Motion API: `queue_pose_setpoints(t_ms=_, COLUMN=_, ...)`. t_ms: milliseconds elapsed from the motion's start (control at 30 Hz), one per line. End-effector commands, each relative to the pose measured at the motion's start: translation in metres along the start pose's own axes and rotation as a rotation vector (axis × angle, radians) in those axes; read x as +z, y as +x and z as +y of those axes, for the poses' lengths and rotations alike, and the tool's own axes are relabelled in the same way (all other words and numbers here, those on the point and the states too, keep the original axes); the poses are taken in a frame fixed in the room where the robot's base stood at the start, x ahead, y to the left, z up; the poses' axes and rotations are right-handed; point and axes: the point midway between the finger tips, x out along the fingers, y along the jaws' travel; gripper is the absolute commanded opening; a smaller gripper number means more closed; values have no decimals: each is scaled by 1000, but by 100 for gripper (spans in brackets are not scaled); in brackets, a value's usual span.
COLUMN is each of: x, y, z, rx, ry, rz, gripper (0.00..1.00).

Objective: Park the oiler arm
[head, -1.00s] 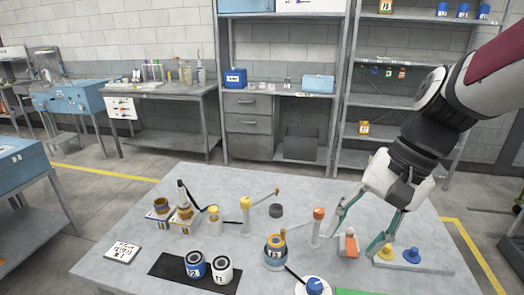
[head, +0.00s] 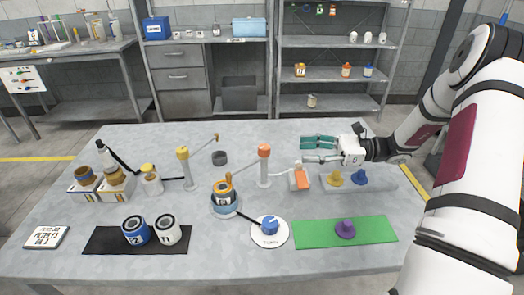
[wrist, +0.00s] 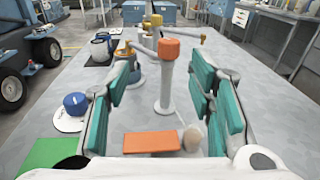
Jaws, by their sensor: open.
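An orange-topped post (head: 264,165) stands upright on the table. An arm (head: 245,172) runs left from its top to a tip above an orange-rimmed container (head: 223,193). I cannot tell which arm is the oiler arm. My gripper (head: 304,150) is open and empty, right of the orange-topped post, pointing left at it. In the wrist view the post (wrist: 167,85) shows ahead between the teal fingers (wrist: 163,82), apart from them.
An orange-faced block (head: 302,181) stands below my gripper. Yellow (head: 334,178) and blue (head: 360,177) knobs are to its right.

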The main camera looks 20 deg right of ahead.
Motion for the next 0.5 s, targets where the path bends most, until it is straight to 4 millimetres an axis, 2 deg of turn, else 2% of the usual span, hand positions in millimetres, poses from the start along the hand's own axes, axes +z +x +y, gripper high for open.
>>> queue_pose_setpoints(t_ms=100, x=-9, y=-7, z=-8, rx=-37, ry=26, rz=-42, gripper=49)
queue_pose_setpoints(t_ms=233, x=-10, y=-2, z=-10, rx=-44, ry=32, rz=-53, gripper=49)
queue_pose_setpoints(t_ms=367, x=-8, y=15, z=-10, rx=-41, ry=32, rz=-51, gripper=49)
queue_pose_setpoints(t_ms=500, x=-7, y=42, z=-10, rx=-39, ry=31, rz=-51, gripper=49)
